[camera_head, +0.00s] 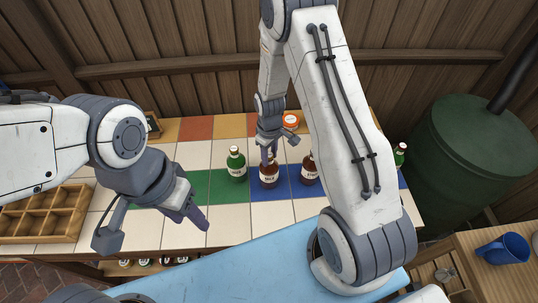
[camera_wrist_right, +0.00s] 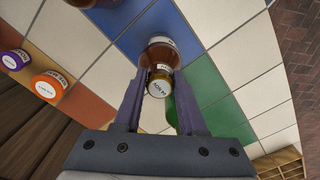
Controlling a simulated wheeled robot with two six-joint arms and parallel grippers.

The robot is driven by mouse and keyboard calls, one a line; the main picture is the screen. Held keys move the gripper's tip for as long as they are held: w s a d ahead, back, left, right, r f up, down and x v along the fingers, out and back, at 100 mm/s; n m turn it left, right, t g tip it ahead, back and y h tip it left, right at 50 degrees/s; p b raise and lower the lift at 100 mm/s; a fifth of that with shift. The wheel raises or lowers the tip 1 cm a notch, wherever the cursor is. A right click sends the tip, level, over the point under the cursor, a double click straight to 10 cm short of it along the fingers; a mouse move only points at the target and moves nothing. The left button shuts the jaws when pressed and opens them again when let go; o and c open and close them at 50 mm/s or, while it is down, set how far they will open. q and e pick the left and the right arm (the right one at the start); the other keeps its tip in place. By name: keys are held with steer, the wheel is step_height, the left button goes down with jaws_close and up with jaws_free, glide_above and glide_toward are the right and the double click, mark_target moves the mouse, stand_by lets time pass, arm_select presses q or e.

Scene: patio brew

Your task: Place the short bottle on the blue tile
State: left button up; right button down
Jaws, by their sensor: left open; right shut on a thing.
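A brown bottle with a white label (camera_head: 268,181) is upright at the blue tiles (camera_head: 287,188). My right gripper (camera_head: 268,150) comes down on it from above and is shut on its neck. In the right wrist view the bottle (camera_wrist_right: 164,50) shows between the fingers (camera_wrist_right: 158,88), over the blue tile (camera_wrist_right: 130,42) near the green tile (camera_wrist_right: 207,88). Whether its base touches the tile I cannot tell. My left gripper (camera_head: 152,222) is open and empty over the front left of the table.
A green bottle (camera_head: 236,166) stands close left of the held one, and another brown bottle (camera_head: 309,170) close right. A further green bottle (camera_head: 400,155) is partly behind my right arm. An orange-lidded jar (camera_head: 290,120) stands behind. A wooden crate (camera_head: 42,213) is at left.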

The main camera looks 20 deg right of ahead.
steer(key=shift+c, duration=2.4)
jaws_free()
steer(key=shift+f, duration=0.1)
